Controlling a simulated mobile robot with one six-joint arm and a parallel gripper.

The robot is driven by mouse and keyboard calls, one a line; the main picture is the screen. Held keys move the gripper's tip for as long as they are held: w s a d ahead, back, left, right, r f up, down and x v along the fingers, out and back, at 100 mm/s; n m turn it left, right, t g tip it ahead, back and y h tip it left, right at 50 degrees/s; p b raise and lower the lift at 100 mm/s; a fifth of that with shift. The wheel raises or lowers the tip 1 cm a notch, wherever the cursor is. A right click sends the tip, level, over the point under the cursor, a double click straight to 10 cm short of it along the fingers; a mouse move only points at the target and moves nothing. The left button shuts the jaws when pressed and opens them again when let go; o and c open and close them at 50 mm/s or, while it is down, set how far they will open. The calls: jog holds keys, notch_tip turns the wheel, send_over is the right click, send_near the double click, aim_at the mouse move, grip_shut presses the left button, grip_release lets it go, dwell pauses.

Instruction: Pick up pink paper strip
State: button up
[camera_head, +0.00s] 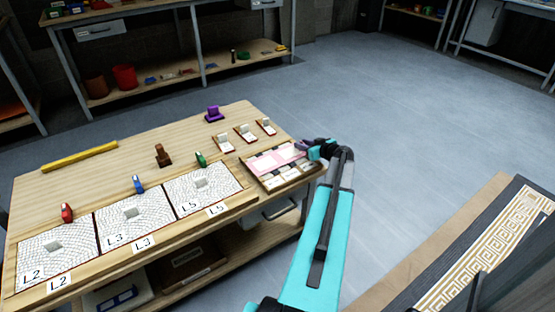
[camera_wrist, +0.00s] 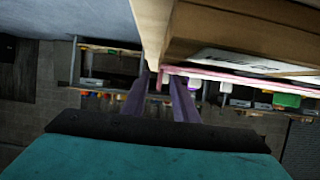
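The pink paper strip (camera_head: 268,161) lies on a wooden tray (camera_head: 287,187) at the right end of the workbench. In the wrist view the pink strip (camera_wrist: 245,78) shows edge-on along the tray's side. My gripper (camera_head: 307,148) is at the tray's right edge, close to the strip's right end. In the wrist view its two purple fingers (camera_wrist: 162,80) stand apart with a gap between them. The strip's near end shows at the right fingertip. I cannot tell whether that end is between the fingers. Nothing is visibly gripped.
Three white patterned panels (camera_head: 133,219) lie along the bench front with red, blue and green handled pieces behind them. A purple block (camera_head: 213,113), a brown stamp-like piece (camera_head: 162,155) and a yellow bar (camera_head: 79,156) stand farther back. Open floor (camera_head: 400,110) lies right of the bench.

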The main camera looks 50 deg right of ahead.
jog(key=shift+c, duration=0.3)
grip_shut()
jog(key=shift+r, duration=0.85)
notch_tip(320, 180, up, 2)
jog(key=shift+r, duration=0.1)
jog(key=s+a, duration=0.4)
jog(key=s, duration=0.3)
jog(key=s+a+r, duration=0.1)
jog(key=s+a, duration=0.2)
jog(key=s, duration=0.4)
jog(key=shift+a, duration=0.35)
